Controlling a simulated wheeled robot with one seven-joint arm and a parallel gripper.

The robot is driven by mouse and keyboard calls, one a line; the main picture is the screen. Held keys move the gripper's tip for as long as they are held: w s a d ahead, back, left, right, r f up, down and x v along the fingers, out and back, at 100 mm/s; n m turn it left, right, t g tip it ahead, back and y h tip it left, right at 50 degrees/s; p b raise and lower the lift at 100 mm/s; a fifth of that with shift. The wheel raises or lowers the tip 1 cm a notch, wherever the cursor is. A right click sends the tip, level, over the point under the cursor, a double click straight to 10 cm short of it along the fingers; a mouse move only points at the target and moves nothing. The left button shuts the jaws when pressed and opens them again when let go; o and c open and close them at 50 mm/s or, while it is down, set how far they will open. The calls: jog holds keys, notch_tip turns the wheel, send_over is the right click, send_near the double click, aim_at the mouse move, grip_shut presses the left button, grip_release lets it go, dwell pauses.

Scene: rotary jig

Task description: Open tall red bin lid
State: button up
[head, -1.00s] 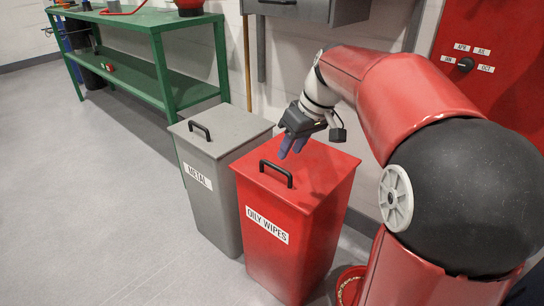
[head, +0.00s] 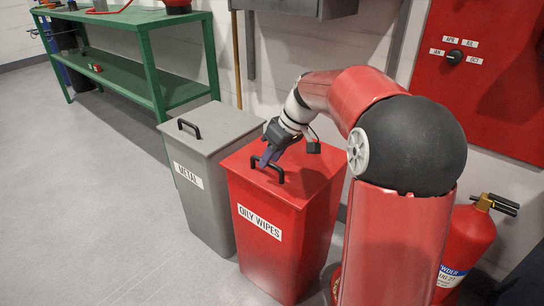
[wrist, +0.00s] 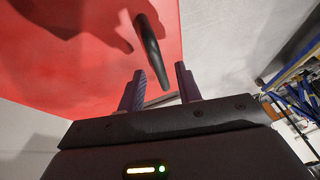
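The tall red bin (head: 270,240), labelled "OILY WIPES", stands upright with its red lid (head: 305,178) closed. A black bar handle (head: 268,170) sits on the lid near its front left edge. My gripper (head: 266,160) is right at the handle in the head view and partly covers it. In the wrist view my gripper (wrist: 159,88) is open, its two purple fingers apart. The black handle (wrist: 150,48) shows there with its lower end between the fingertips, over the red lid (wrist: 90,45). I cannot tell whether the fingers touch it.
A grey bin (head: 205,190) labelled "METAL" stands close on the left. A green bench (head: 130,65) is behind it. A fire extinguisher (head: 465,250) stands at the right, below a red wall cabinet (head: 500,80). The floor at the front left is clear.

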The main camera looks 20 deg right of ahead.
jog(key=shift+c, duration=0.2)
grip_shut()
jog(key=shift+r, duration=0.15)
